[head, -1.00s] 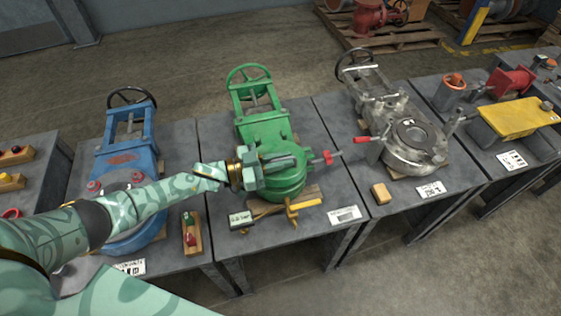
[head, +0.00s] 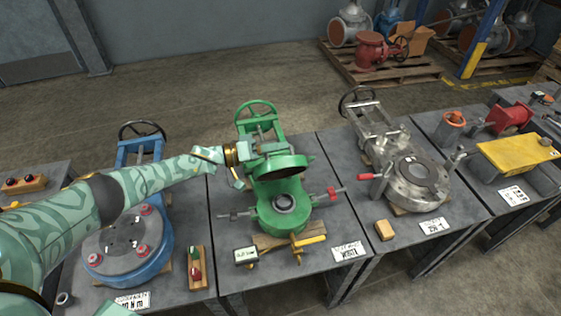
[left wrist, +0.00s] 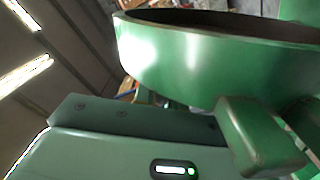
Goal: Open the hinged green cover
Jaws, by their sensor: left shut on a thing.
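The hinged green cover (head: 280,172) is swung up on the green valve (head: 285,221). It stands tilted with its dark underside towards me, and the round opening (head: 284,203) below it is exposed. My left gripper (head: 265,149) is shut on the green cover at its upper left side. In the left wrist view the cover's curved rim (left wrist: 190,50) fills the upper part, with a green lug (left wrist: 262,135) beside my gripper. The exact finger contact is hidden. My right gripper is not in view.
A yellow-handled tool (head: 310,241) and a small labelled box (head: 245,256) lie in front. A blue valve (head: 150,265) stands left, under my arm, and a grey metal valve (head: 412,180) stands right.

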